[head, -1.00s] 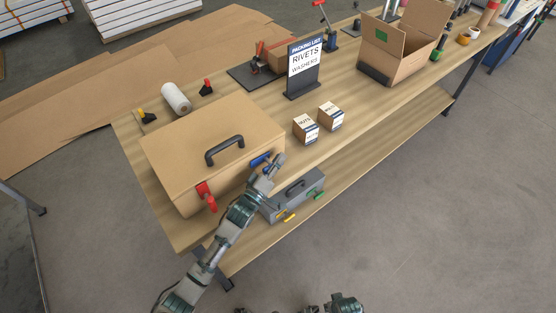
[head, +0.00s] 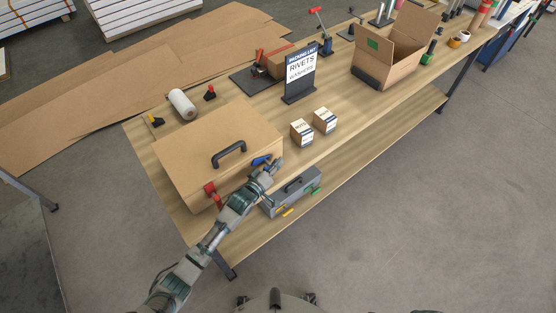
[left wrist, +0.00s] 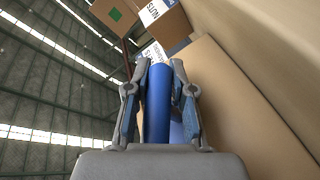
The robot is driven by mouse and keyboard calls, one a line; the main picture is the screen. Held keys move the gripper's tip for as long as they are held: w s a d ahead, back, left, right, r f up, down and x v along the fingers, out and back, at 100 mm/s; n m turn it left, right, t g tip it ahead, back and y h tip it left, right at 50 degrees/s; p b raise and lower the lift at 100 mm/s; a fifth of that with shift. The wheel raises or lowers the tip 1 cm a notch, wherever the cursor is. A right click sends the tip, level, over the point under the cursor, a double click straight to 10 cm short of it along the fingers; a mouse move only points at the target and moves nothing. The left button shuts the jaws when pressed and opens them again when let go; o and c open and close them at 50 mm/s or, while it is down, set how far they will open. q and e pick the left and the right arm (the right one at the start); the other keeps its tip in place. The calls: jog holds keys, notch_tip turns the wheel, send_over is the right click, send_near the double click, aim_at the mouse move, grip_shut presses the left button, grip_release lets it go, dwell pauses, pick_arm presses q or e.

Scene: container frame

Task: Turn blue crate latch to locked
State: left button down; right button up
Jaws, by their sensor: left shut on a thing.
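The wooden crate (head: 200,137) stands on the left end of the bench, with a black handle on its lid. Its blue latch (head: 261,160) is on the front face at the right, partly hidden by my gripper. My left gripper (head: 272,167) is at that latch. In the left wrist view, the blue latch handle (left wrist: 157,105) lies between the two fingers of my left gripper (left wrist: 159,75), which are closed on it. The crate's face (left wrist: 245,105) fills the right of that view. A red latch (head: 211,192) is on the same front face, further left. My right gripper is not seen.
A grey toolbox (head: 290,195) with yellow and green latches sits just below and right of my left gripper. Two small boxes (head: 302,133) and a packing list sign (head: 300,75) stand right of the crate. An open carton (head: 392,55) is further right.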

pick_arm(q)
jog(key=g+y+p, duration=0.1)
jog(key=p, duration=0.3)
jog(key=m+g+y+p, duration=0.1)
jog(key=p, duration=0.3)
jog(key=g+y+p, duration=0.2)
jog(key=p, duration=0.2)
jog(key=shift+w+a+r, duration=0.15)
jog(key=shift+a+r, duration=0.15)
jog(key=shift+r, duration=0.1)
jog(key=shift+a+f+m+g+y+p, duration=0.1)
jog(key=shift+f+m+g+y+p, duration=0.25)
jog(key=shift+g+y+p, duration=0.4)
jog(key=shift+s+a+f+m+g+y+p, duration=0.1)
jog(key=shift+s+f+m+g+y+p, duration=0.1)
jog(key=shift+g+y, duration=0.3)
jog(key=shift+s+a+f+m+g+y+p, duration=0.15)
jog(key=shift+g+y, duration=0.2)
jog(key=shift+y, duration=0.2)
jog(key=shift+g+y, duration=0.7)
jog(key=shift+y, duration=0.2)
jog(key=shift+a, duration=0.1)
jog(key=c, duration=1)
grip_release()
jog(key=shift+f, duration=0.25)
jog(key=shift+s+f, duration=0.1)
jog(key=shift+s, duration=0.1)
